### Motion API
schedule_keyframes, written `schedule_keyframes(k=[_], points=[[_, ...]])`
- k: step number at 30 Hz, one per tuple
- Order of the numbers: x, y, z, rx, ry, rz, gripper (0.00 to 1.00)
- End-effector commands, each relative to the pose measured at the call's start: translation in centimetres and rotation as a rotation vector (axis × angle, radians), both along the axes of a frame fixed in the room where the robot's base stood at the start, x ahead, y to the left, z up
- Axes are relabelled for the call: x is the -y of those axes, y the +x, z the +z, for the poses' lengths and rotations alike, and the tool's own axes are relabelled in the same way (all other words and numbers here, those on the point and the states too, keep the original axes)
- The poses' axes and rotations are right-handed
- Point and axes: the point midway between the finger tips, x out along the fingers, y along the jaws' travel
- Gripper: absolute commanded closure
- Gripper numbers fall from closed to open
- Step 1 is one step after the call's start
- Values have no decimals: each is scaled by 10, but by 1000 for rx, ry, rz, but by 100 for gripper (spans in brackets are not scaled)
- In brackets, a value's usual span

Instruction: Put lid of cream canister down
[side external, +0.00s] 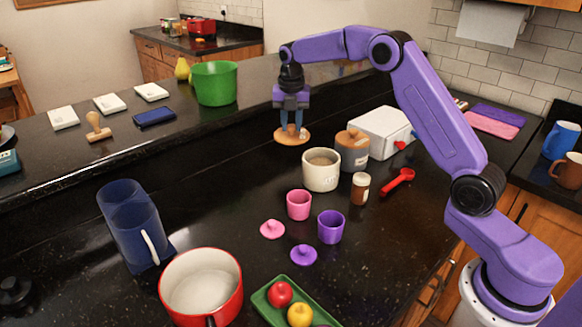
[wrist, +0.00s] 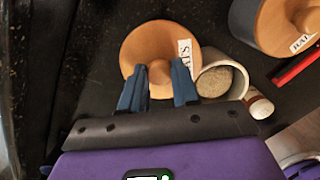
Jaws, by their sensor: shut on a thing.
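The lid (side external: 292,138) is a round, light-wood disc with a knob and a white label; it fills the upper middle of the wrist view (wrist: 150,40). My gripper (side external: 291,128) is shut on its knob, and the fingers also show in the wrist view (wrist: 160,75). The lid is about level, beyond and to the left of the cream canister. I cannot tell whether it touches the counter. The cream canister (side external: 321,176) stands open and upright, with pale contents, and shows partly behind the lid in the wrist view (wrist: 221,80).
A small brown jar (side external: 360,189), pink cup (side external: 299,205) and purple cup (side external: 331,227) stand nearer. The raised ledge (side external: 250,100) runs behind. Counter left of the lid is clear.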

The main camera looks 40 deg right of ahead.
Motion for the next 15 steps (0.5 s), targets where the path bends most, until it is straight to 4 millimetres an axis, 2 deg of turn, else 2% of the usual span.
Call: schedule_keyframes(k=[9,15], points=[[2,4,-43,-2,-1,17,100],[1,4,-59,-1,-1,17,100]])
